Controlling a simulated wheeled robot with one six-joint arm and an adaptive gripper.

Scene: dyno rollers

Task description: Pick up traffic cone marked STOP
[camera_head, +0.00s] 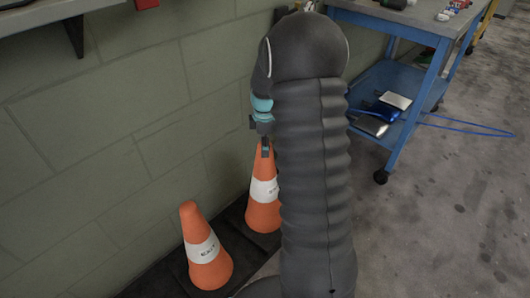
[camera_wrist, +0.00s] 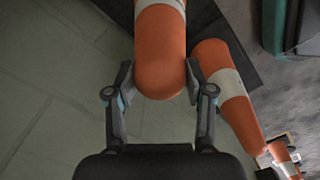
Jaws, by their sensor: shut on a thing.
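An orange cone with a white band (camera_head: 263,212) stands on a dark base by the wall, partly hidden behind my arm. Some lettering shows on its band, but I cannot read all of it. My gripper (camera_head: 265,150) is at this cone's top, coming from above. In the wrist view, my gripper (camera_wrist: 160,74) has one finger on each side of the rounded orange tip of the cone (camera_wrist: 160,62), shut on it. A second orange cone (camera_head: 208,262), its white band reading EXIT, stands to the left and nearer in the head view.
A grey block wall (camera_head: 110,120) rises close behind the cones. A blue cart (camera_head: 408,140) with items on its shelves stands at the upper right.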

